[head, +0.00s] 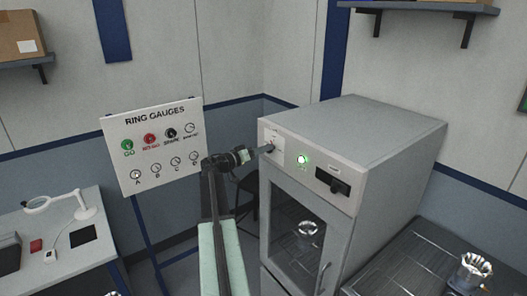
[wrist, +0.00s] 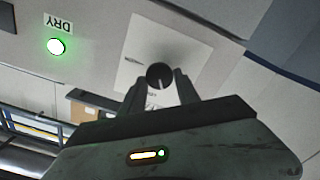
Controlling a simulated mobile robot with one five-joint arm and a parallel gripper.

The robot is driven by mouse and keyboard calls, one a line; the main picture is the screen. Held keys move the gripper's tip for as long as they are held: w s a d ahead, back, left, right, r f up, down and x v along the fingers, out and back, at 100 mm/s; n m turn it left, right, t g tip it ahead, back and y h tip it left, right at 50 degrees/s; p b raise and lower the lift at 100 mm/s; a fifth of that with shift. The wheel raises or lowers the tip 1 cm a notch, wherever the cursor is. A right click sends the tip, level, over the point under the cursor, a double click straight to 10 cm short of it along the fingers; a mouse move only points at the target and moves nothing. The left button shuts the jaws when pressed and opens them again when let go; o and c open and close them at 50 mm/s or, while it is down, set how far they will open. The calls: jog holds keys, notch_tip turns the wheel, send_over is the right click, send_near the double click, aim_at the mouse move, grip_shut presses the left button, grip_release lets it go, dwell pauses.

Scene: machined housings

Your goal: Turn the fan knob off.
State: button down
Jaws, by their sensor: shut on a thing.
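The knob (wrist: 159,74) is round and black with a light pointer line, set on a white plate (wrist: 136,58) on the cabinet front. My gripper (wrist: 161,84) is shut on the knob, with one finger on each side of it in the wrist view. In the head view my gripper (head: 264,150) reaches the upper left of the cabinet's front panel, and its tip hides most of the knob. The plate's print is too small to read.
The grey cabinet (head: 392,140) has a lit green light (head: 303,160), labelled DRY in the wrist view (wrist: 56,46), a black switch (head: 332,182) and a glass door (head: 292,228). A RING GAUGES board (head: 152,160) stands left of my arm. A bench (head: 425,262) is at right.

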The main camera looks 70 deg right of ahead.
jog(key=n, duration=1.1)
jog(key=shift+w+d, duration=0.15)
jog(key=shift+w, duration=0.05)
dwell(0.4)
jog(key=c, duration=0.9)
grip_release()
jog(key=shift+f, duration=0.1)
jog(key=v, duration=0.8)
jog(key=shift+f, duration=0.1)
